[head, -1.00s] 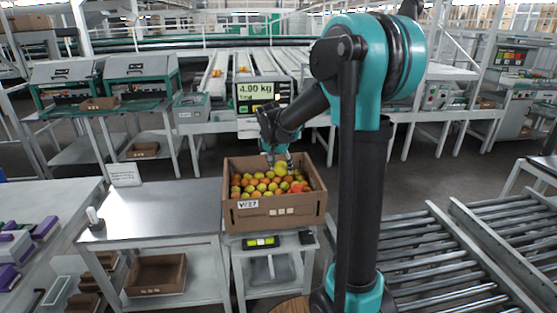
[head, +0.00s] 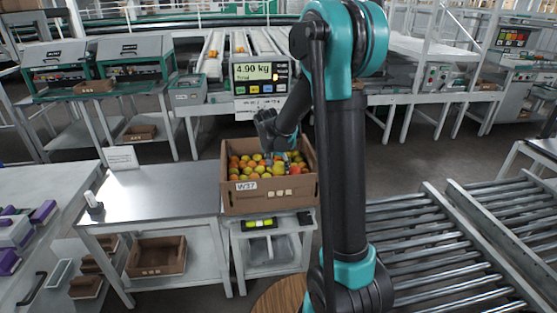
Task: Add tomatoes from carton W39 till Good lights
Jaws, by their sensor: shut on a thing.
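An open brown carton (head: 285,197) full of red, orange and yellow-green tomatoes (head: 250,167) stands on a small white stand. Its label (head: 246,186) appears to read W37; I see no carton marked W39. My gripper (head: 279,163) is down at the right half of the carton, shut on a yellow-green tomato (head: 279,169), low among the others. The fingers are small and partly hidden. A weight display (head: 259,72) behind the carton reads 4.90 kg; the small word under it is not legible.
A small green-lit panel (head: 259,223) sits below the full carton. Roller conveyors (head: 420,250) run at the right.

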